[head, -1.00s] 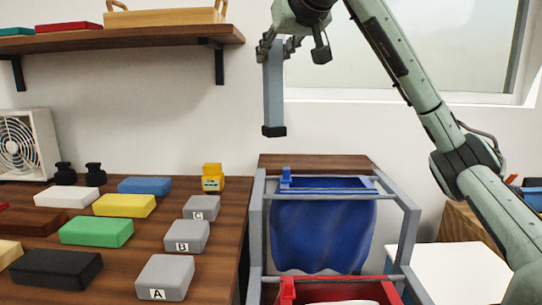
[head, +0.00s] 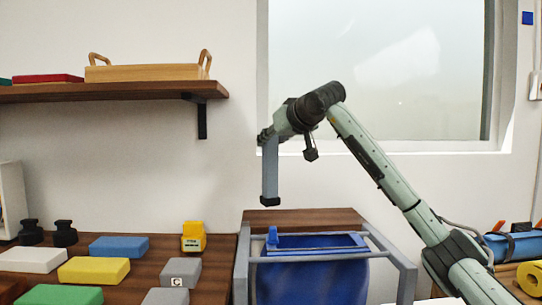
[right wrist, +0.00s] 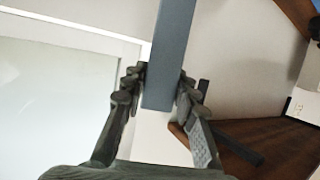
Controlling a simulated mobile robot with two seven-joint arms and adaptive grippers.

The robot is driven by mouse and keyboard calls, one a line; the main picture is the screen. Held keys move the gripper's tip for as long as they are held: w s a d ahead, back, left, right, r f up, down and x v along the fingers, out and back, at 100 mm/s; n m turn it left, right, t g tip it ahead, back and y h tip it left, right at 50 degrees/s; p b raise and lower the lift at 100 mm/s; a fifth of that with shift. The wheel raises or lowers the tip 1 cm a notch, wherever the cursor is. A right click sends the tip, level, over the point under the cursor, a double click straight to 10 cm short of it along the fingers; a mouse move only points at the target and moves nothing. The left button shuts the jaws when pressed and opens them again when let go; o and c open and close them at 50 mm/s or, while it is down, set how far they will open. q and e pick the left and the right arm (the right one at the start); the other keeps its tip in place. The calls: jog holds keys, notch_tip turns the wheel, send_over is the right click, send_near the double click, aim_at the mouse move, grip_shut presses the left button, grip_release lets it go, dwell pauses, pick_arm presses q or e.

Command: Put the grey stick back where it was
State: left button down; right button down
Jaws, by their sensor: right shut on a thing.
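The grey stick (head: 270,172) hangs upright in the air with a dark block at its lower end. My right gripper (head: 268,137) is shut on its upper end, above the back edge of the cart and in front of the wall. In the right wrist view the stick (right wrist: 172,55) sits between the two fingers of the right gripper (right wrist: 160,88). My left gripper is in neither view.
A cart frame (head: 242,262) with a blue bag (head: 310,284) stands below the stick. On the wooden counter (head: 215,268) lie coloured blocks, a grey block C (head: 181,272) and a yellow item (head: 193,237). A wall shelf (head: 120,92) holds a wooden tray (head: 145,73).

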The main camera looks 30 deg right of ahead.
aim_at(273, 152)
notch_tip(273, 152, down, 4)
jog(key=shift+r, duration=0.15)
jog(key=shift+f+b, duration=0.2)
jog(key=shift+b, duration=0.1)
jog(key=c, duration=1.2)
grip_release()
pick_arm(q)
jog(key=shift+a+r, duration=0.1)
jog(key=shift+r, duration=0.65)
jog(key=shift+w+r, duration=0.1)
pick_arm(e)
jog(key=shift+r, duration=0.1)
